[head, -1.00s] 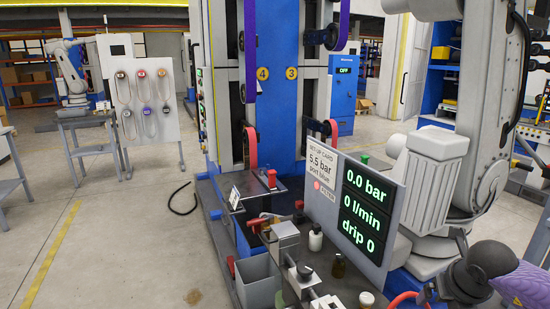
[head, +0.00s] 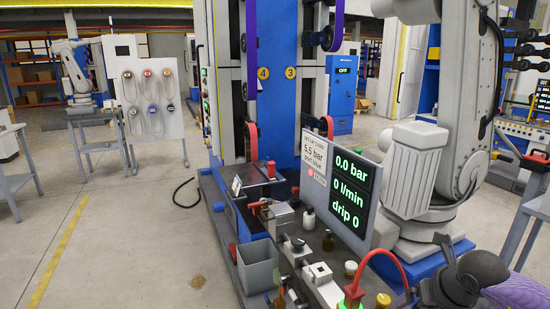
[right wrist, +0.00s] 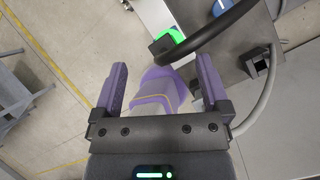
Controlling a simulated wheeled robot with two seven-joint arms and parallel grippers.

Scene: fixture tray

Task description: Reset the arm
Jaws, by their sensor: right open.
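My right arm (head: 515,290) enters the head view at the bottom right corner, with a purple link and a dark joint. Its fingertips cannot be made out there. In the right wrist view my right gripper (right wrist: 162,70) has its two purple fingers spread wide, with nothing gripped between them. Beyond the fingers is a purple and grey shape, and I cannot tell what it is. A thick black hose or cable curves across the top of that view. My left gripper is not in view.
A workbench (head: 317,288) carries small bottles, a grey bin (head: 258,267) and metal fixtures. A display panel (head: 351,186) reads 0.0 bar. A red curved hose (head: 385,254) stands close to my right arm. A large white robot arm (head: 465,90) rises behind.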

